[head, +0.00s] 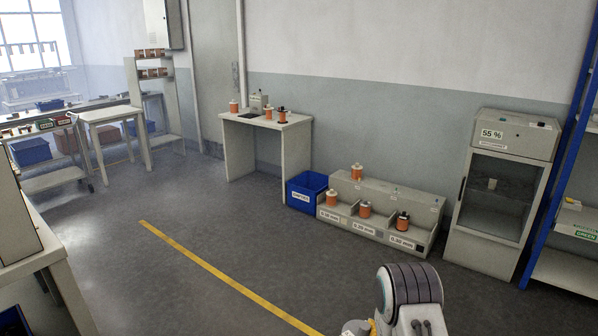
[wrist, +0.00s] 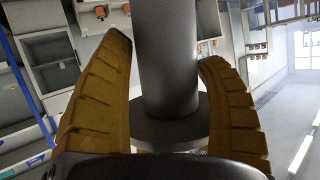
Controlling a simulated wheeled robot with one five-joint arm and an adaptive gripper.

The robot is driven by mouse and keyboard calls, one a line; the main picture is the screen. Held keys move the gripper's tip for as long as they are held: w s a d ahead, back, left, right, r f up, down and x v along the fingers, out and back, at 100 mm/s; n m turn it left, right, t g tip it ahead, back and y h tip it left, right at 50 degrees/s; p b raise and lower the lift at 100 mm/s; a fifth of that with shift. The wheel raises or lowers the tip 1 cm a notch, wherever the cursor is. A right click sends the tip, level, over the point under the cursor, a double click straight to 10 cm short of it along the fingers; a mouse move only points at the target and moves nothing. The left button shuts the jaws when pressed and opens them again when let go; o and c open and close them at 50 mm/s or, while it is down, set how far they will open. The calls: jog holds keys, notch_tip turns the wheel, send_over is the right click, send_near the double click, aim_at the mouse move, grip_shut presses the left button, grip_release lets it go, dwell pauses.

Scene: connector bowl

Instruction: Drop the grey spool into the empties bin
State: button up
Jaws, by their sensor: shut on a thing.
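My gripper (wrist: 166,52) shows in the wrist view, its two yellow-brown ribbed fingers on either side of the grey spool (wrist: 168,70). It is shut on the spool's core, and a round flange shows at the end nearer the wrist. The spool's other end is cut off by the picture's edge. The blue empties bin (head: 307,190) stands on the floor in the head view, with a white label on its front. It sits between the white table and the low spool rack. I cannot make out the bin in the wrist view. My gripper and the spool do not show in the head view.
The low rack (head: 377,222) holds several orange spools, right of the bin. A white table (head: 266,125) with orange spools stands behind it to the left. A cabinet (head: 498,200) is farther right. The floor before the bin is clear, crossed by a yellow line (head: 225,277).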

aim_at(366, 331)
jog(key=shift+d, duration=0.1)
dwell(0.7)
jog(key=shift+s+f, duration=0.3)
jog(key=shift+f, duration=0.15)
jog(key=shift+s+f, duration=0.25)
jog(key=shift+s, duration=0.25)
jog(key=shift+s+f, duration=0.25)
jog(key=shift+s, duration=0.25)
jog(key=shift+s+r, duration=0.25)
jog(key=shift+r, duration=0.4)
jog(key=r, duration=0.7)
jog(key=shift+w, duration=0.25)
jog(key=shift+w+r, duration=0.2)
jog(key=shift+r, duration=0.4)
